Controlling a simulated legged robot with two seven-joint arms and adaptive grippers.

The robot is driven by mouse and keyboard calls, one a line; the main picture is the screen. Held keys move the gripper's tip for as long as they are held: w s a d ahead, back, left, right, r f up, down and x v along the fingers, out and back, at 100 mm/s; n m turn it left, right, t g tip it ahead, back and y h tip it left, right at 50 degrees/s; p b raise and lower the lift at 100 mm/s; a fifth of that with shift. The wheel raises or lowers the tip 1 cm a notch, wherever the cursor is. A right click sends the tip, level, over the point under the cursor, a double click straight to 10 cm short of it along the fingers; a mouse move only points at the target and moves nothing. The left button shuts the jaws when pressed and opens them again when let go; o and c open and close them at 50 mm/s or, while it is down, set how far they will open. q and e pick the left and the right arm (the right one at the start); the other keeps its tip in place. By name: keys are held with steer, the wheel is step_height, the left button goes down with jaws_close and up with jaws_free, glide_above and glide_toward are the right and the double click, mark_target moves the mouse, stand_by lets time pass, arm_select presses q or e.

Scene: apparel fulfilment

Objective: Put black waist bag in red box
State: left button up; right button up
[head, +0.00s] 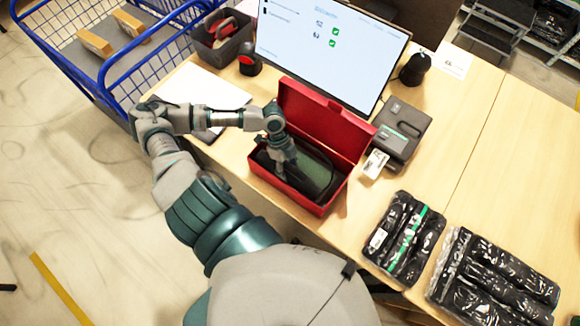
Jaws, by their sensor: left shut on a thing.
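The red box (317,207) stands open on the wooden table, with its lid (322,122) tilted up at the back. The black waist bag (318,178) lies inside the box, dark with a green edge. My left arm comes in from the left, and my left gripper (286,167) reaches down into the box at the bag's left part. The gripper is shut on the bag; its fingertips are partly hidden against the dark fabric. My right gripper is not in view.
Black plastic-wrapped packs (404,238) and (492,277) lie at the right front. A monitor (330,45) stands behind the box, with a dark device (402,130) to its right. A blue wire cart (100,70) is at the left.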

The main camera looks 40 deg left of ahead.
arm_select(q)
steer(key=shift+d+r, duration=0.1)
steer(key=shift+d, duration=0.2)
steer(key=o, duration=1.5)
steer(key=shift+d, duration=0.3)
steer(key=shift+o, duration=0.2)
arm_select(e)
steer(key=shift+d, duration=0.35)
arm_select(q)
steer(key=shift+a, duration=0.15)
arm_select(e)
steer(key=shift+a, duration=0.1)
arm_select(q)
steer(key=o, duration=0.3)
steer(key=shift+a, duration=0.15)
steer(key=shift+o, duration=0.3)
steer(key=shift+a, duration=0.25)
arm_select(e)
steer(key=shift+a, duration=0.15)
arm_select(q)
steer(key=shift+d, duration=0.25)
